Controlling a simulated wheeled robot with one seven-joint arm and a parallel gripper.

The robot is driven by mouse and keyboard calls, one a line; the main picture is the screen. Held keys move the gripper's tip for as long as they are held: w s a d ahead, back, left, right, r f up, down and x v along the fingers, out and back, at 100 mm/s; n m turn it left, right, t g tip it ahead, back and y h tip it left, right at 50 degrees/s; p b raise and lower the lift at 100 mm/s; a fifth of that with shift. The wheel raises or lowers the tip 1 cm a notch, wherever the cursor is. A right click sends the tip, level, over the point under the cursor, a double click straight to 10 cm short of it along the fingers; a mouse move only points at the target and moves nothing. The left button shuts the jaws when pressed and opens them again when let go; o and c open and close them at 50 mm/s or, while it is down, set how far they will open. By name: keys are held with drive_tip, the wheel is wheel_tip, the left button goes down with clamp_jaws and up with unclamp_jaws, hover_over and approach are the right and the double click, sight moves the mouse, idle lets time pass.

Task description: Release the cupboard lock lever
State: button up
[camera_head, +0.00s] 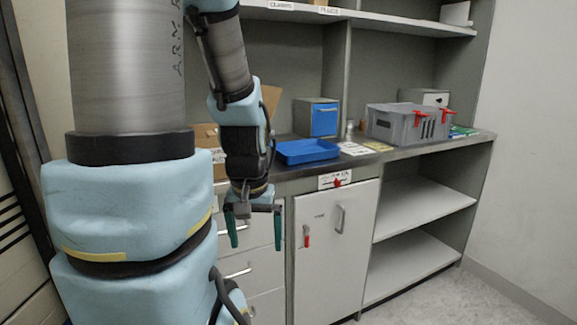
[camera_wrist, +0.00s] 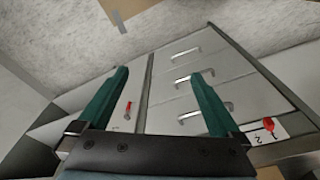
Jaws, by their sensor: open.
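The cupboard door (camera_head: 334,255) is pale grey and looks shut, with a silver handle (camera_head: 340,218). A small red lever (camera_head: 306,236) hangs upright near its left edge; a red lever also shows between my fingers in the wrist view (camera_wrist: 128,110). A second red part (camera_head: 337,183) sits on a white label at the counter edge above the door. My gripper (camera_head: 255,240) is open and empty, fingers down, left of the door in front of the drawers. It looks apart from both red parts.
Drawers with silver handles (camera_head: 235,272) stand left of the door. Open shelves (camera_head: 420,205) are to its right. The counter holds a blue tray (camera_head: 307,151), a blue-fronted box (camera_head: 324,120) and a grey crate (camera_head: 392,128) with red clips. Floor shows at the lower right.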

wheel_tip(320, 180, up, 11)
drive_tip(key=p, duration=0.8)
